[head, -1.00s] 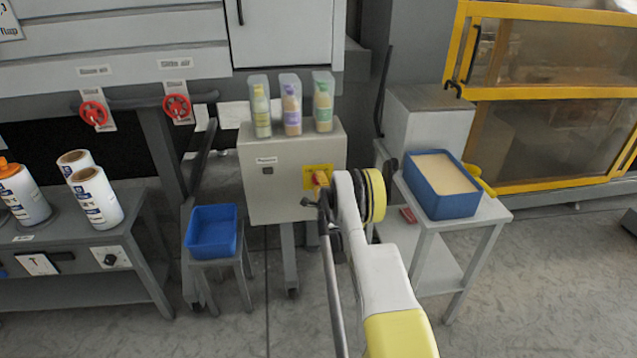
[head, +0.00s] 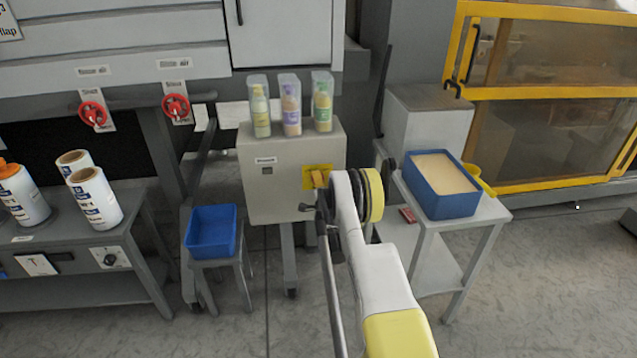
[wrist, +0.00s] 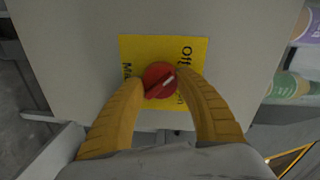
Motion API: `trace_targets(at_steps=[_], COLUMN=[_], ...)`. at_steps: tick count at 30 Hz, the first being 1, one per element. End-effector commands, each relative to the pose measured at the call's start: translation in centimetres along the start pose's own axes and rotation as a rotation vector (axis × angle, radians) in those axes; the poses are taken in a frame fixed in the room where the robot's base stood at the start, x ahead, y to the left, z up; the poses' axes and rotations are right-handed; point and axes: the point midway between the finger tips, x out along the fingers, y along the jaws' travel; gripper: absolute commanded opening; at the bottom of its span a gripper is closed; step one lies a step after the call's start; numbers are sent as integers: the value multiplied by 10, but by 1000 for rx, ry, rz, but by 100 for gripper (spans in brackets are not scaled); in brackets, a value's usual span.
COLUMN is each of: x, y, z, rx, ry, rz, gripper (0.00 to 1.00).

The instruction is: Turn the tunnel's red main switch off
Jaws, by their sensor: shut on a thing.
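The red main switch (wrist: 159,80) is a round knob on a yellow plate (wrist: 135,47) with "Off" and other lettering partly hidden. A pale mark on the knob lies at a slant. My gripper (wrist: 160,88) has its two yellow fingers closed on either side of the knob. In the head view the yellow plate (head: 307,180) sits on the front of a grey cabinet (head: 275,190), and my gripper (head: 319,179) is at its right part, hiding the knob.
Several bottles in clear packs (head: 291,103) stand on the cabinet. A blue bin (head: 211,248) on a stool is at the left. A blue tray (head: 442,206) on a side table is at the right. Two red valve wheels (head: 176,107) are on the machine behind.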

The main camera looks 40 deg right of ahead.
Motion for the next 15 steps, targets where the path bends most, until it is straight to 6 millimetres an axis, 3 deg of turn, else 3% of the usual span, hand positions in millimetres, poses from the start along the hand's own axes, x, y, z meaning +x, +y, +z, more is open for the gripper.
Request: trace_targets(at_steps=[3,4,6,15], x=[0,0,0,-1], y=[-1,-1,-1,0], z=[0,0,0,0], rx=[-2,-2,-1,0], ry=[1,1,0,0], rz=[-2,-2,-2,-1], gripper=[11,47,66,66])
